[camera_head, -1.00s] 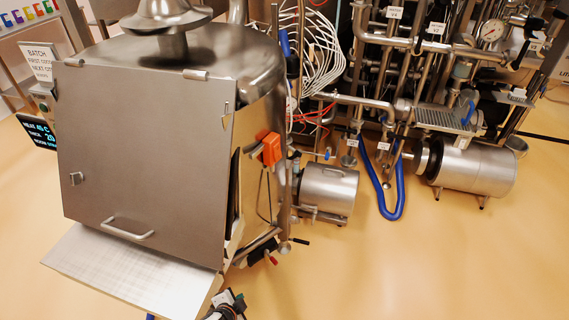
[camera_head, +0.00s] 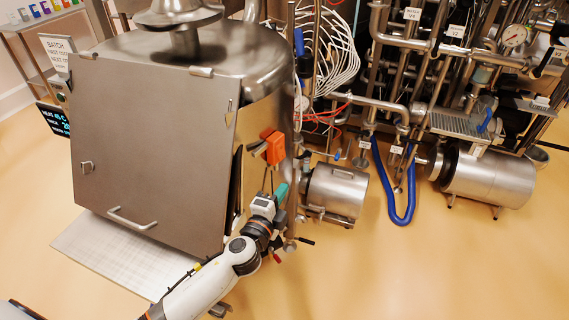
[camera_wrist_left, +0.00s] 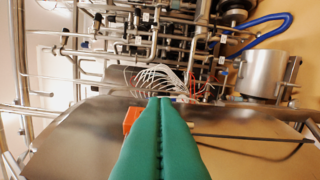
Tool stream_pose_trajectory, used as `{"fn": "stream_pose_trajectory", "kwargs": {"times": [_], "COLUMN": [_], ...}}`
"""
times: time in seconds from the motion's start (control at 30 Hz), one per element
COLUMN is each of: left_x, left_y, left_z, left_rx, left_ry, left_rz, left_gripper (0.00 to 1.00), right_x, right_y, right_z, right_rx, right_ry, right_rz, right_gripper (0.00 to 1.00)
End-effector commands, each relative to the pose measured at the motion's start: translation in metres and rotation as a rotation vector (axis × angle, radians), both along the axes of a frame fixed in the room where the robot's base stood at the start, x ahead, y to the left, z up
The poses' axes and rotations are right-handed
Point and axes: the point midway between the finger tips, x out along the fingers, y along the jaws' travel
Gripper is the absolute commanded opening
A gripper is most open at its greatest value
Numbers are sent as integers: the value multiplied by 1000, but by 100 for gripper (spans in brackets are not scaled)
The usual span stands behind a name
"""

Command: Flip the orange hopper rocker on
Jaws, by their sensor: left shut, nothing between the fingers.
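The orange rocker (camera_head: 272,148) is a small orange block on the right side of the steel hopper (camera_head: 150,150). Its on or off position cannot be read. In the left wrist view an orange part (camera_wrist_left: 131,118) shows at the left edge of my fingers, partly hidden by them. My left gripper (camera_head: 281,191) has teal fingers, shut and empty, pointing up beside the hopper's right side, just below the orange rocker. In the wrist view the left fingers (camera_wrist_left: 161,110) are pressed together. I see a gap between fingertips and rocker in the head view. My right gripper is not in view.
A thin dark rod (camera_wrist_left: 255,137) crosses the steel surface right of my fingers in the wrist view. A steel motor (camera_head: 336,192) stands right of my gripper. Red and white cables (camera_head: 332,55) hang behind. The floor at the front right is clear.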

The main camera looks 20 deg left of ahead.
Motion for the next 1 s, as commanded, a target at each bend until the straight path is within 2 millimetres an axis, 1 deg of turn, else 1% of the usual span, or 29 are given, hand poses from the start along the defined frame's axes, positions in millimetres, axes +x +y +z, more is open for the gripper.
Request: {"fn": "stream_pose_trajectory", "kwargs": {"times": [0.17, 0.27, 0.37, 0.47, 0.6, 0.7, 0.73, 0.8, 1.0], "left_x": [4, 15, 33, 55, 85, 104, 104, 106, 111], "left_y": [0, -1, -3, -4, -7, -9, 0, 11, 27], "left_z": [0, 1, 1, 1, -2, -3, -5, -6, -9], "left_rx": [-2, -3, -1, -2, -2, -3, 0, 0, -1], "left_ry": [0, 0, 0, 0, 0, 1, 3, 3, 2], "left_rz": [1, 1, 2, 2, 2, 1, 4, 3, 1], "left_gripper": [0, 0, 0, 0, 0, 0, 0, 0, 0], "right_x": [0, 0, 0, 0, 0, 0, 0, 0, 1], "right_y": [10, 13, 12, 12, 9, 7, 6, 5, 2], "right_z": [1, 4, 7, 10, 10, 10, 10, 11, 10], "right_rx": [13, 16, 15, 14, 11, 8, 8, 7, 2], "right_ry": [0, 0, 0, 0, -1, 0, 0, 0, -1], "right_rz": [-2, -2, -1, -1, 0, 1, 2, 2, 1], "right_gripper": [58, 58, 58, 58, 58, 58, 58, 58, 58]}}
